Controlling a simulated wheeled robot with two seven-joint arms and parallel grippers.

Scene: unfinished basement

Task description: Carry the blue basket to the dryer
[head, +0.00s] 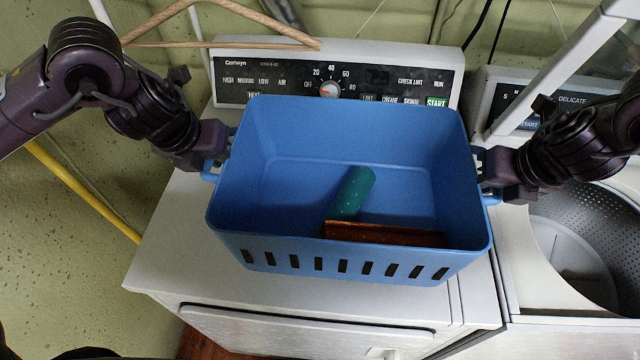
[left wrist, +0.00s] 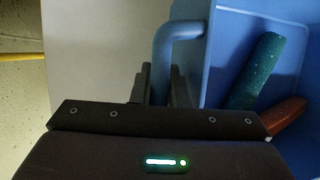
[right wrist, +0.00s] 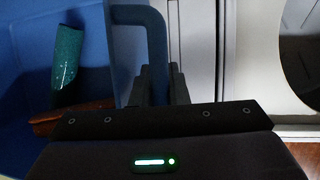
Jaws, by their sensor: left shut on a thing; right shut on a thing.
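The blue basket (head: 300,250) is in the middle of the head view, over the white top of the dryer (head: 175,235). I cannot tell whether it touches the top. A green cylinder (head: 354,192) and a reddish-brown block (head: 385,234) lie inside it. My left gripper (head: 216,165) is shut on the basket's left handle, which also shows in the left wrist view (left wrist: 168,45). My right gripper (head: 486,185) is shut on the right handle, which also shows in the right wrist view (right wrist: 155,40).
The dryer's control panel (head: 235,88) stands behind the basket. An open washer with a metal drum (head: 590,215) is at the right, with its raised lid (head: 560,65) above. A wooden hanger (head: 165,43) hangs at the upper left. A yellow pipe (head: 85,192) runs along the left.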

